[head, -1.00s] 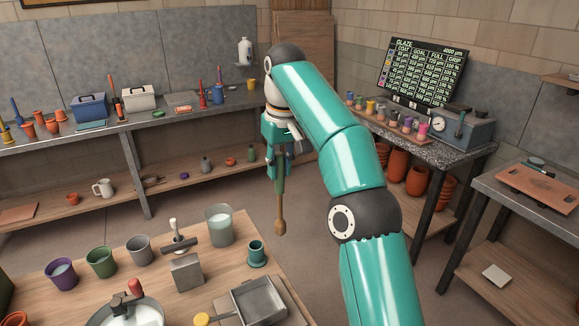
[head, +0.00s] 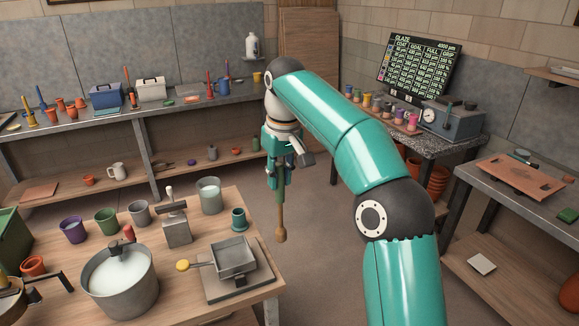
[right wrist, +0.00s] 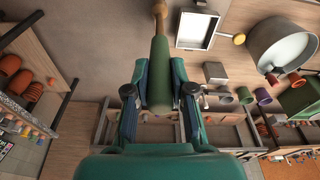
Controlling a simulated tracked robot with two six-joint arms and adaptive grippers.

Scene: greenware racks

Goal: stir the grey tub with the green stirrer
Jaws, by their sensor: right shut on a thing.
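My right gripper (head: 278,178) is shut on the green stirrer (head: 281,215), which also shows in the right wrist view (right wrist: 159,62). The stirrer hangs upright, with a green handle and a wooden, thicker lower end, in the air past the right edge of the near table. The grey tub (head: 139,214) is a small open cup on the near table, left of the stirrer and apart from it. Its contents are hard to make out. My left gripper is not in view.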

